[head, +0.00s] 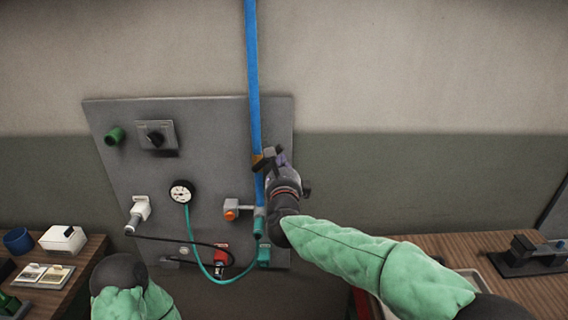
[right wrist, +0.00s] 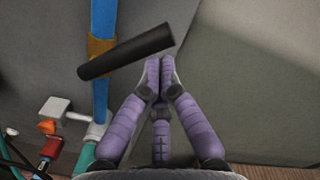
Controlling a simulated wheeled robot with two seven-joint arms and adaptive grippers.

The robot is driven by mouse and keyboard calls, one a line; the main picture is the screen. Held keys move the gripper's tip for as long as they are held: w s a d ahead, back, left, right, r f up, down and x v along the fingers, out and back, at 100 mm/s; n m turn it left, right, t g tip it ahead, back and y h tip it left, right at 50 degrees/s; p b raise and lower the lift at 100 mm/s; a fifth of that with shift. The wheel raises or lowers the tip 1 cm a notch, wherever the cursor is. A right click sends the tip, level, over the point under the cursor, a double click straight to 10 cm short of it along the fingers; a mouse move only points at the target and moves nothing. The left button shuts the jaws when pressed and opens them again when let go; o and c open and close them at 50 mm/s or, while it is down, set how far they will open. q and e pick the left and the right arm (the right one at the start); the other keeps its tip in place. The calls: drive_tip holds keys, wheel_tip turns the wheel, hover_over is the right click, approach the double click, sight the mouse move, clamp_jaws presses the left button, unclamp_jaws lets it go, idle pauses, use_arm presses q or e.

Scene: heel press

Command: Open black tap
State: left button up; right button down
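The black tap handle (right wrist: 125,52) is a dark bar on the brass-coloured valve body (right wrist: 100,47) of the blue vertical pipe. It lies crosswise to the pipe, its right end tilted up in the right wrist view. In the head view the handle (head: 266,157) is partly hidden by my right gripper (head: 281,159). In the right wrist view my right gripper's purple fingers (right wrist: 160,66) are together with nothing seen between them. Their tips are close below the handle's right part; I cannot tell if they touch. My left gripper is out of view; only its arm shows at the lower left.
Wooden benches stand left (head: 92,247) and right (head: 450,243). Right of the panel the wall is bare.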

use_arm(q)
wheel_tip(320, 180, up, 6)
drive_tip(key=p, duration=0.6)
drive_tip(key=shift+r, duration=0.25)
use_arm(e)
drive_tip(key=a+r+n, duration=0.1)
drive_tip(key=n, duration=0.1)
drive_tip(key=a+r+n, duration=0.1)
drive_tip(key=n, duration=0.1)
drive_tip(key=a+r+n, duration=0.1)
drive_tip(key=a+n, duration=0.1)
drive_tip(key=n, duration=0.1)
drive_tip(key=shift+r, duration=0.4)
